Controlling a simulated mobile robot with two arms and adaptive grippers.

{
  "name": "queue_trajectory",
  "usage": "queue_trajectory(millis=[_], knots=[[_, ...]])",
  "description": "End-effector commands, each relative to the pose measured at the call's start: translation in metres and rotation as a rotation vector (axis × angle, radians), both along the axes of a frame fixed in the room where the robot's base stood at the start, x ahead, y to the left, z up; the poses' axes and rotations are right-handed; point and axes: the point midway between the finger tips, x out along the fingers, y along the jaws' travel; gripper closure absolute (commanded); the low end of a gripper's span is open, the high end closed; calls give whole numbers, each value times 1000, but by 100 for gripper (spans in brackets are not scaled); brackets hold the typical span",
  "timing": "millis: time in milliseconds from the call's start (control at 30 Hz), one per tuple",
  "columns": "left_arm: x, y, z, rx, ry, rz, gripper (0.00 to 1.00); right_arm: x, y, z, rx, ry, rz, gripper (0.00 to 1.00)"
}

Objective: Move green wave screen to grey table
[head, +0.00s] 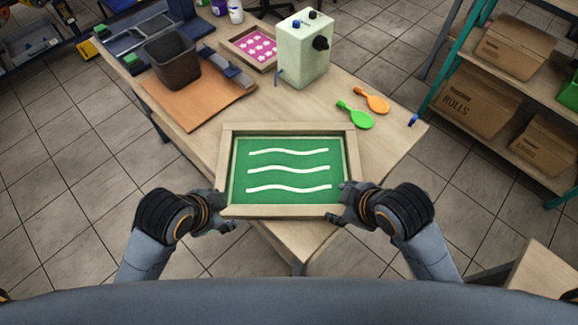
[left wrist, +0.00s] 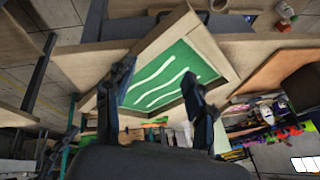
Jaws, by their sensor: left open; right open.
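The green wave screen (head: 288,170) is a wooden frame around a green panel with three white wavy lines. It lies at the near corner of the wooden table, its near edge toward me. My left gripper (head: 226,202) is open at its near left corner, and my right gripper (head: 340,207) is open at its near right corner. In the left wrist view the screen (left wrist: 165,75) shows between the open fingers of my left gripper (left wrist: 158,90). I cannot tell whether the fingers touch the frame. No grey table is clearly identifiable.
On the wooden table (head: 378,143) stand a pale green machine (head: 303,52), a dark bin (head: 172,60) and a pink patterned screen (head: 258,46). A shelf with cardboard boxes (head: 478,100) stands at far right.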

Motion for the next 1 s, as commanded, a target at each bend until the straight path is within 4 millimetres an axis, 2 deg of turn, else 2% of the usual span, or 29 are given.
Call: queue_trajectory(millis=[33,133,300,467,600,800,1000], knots=[[10,-5,6,42,-35,-118,45,10,8,7,-46,-47,123,45],[28,-15,14,146,-98,-387,45,24,23,16,-156,-133,399,45],[56,-20,24,379,-190,-882,45,47,28,21,-413,-253,891,45],[81,-5,31,616,-224,-1316,45,69,2,20,-675,-291,1303,45],[99,16,36,783,-209,-1618,45,87,-33,21,-854,-267,1574,45],[112,38,42,901,-172,-1852,45,101,-68,24,-972,-216,1776,45],[114,42,43,919,-166,-1894,45,102,-74,24,-988,-208,1812,45]])
